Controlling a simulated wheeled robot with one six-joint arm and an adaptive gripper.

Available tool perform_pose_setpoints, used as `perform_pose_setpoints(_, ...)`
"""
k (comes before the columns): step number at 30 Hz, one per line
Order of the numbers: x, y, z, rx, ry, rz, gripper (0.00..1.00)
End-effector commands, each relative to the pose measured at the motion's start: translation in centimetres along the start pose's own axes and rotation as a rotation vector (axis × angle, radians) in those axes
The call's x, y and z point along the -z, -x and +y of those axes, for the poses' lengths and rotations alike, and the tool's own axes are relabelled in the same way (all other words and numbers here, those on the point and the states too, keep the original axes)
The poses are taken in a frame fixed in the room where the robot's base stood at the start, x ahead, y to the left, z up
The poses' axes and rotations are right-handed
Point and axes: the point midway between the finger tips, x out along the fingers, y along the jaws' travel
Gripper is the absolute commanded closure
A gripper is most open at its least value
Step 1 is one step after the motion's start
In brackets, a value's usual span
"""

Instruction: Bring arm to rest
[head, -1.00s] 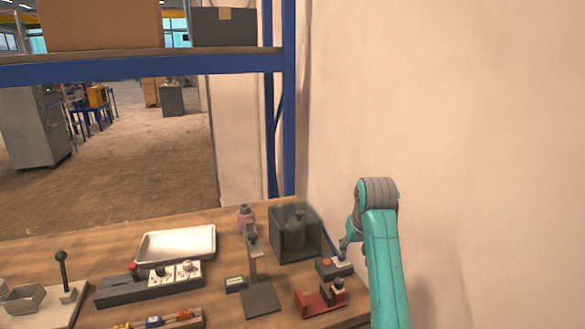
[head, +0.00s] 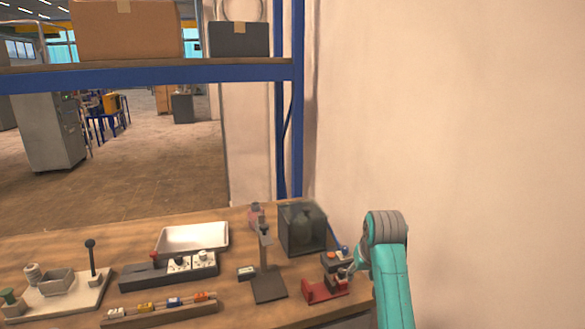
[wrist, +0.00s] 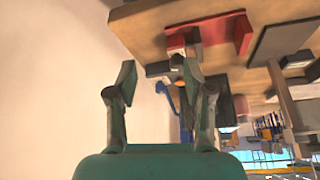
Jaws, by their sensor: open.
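My teal arm (head: 392,278) stands at the right end of the bench, its elbow bent, with the forearm foreshortened. My gripper (head: 350,271) shows small in the head view, at or just behind the red stand (head: 325,290); the exact gap cannot be told there. In the wrist view my gripper (wrist: 160,78) is open, two dark fingers spread apart with nothing between them. The red stand (wrist: 222,36) shows beyond the right finger in that view, which looks tilted over, with the bench at the upper right.
The wooden bench (head: 70,245) bears a dark glass-like box (head: 302,230), a small box with buttons (head: 336,260), a grey post stand (head: 268,288), a white tray (head: 193,238) and a control panel (head: 170,273). A blue shelf post (head: 297,130) and a pale wall (head: 440,130) border the right side.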

Motion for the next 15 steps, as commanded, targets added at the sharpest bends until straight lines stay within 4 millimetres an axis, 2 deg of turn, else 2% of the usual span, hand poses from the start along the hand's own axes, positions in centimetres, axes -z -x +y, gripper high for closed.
perform_pose_setpoints(8, -3.7, -4.5, -0.1, -0.002, -0.003, 0.044, 0.49)
perform_pose_setpoints(11, -5.9, -6.5, -0.1, -0.003, -0.004, 0.068, 0.49)
perform_pose_setpoints(15, -10.1, -9.9, -0.2, -0.005, -0.007, 0.117, 0.49)
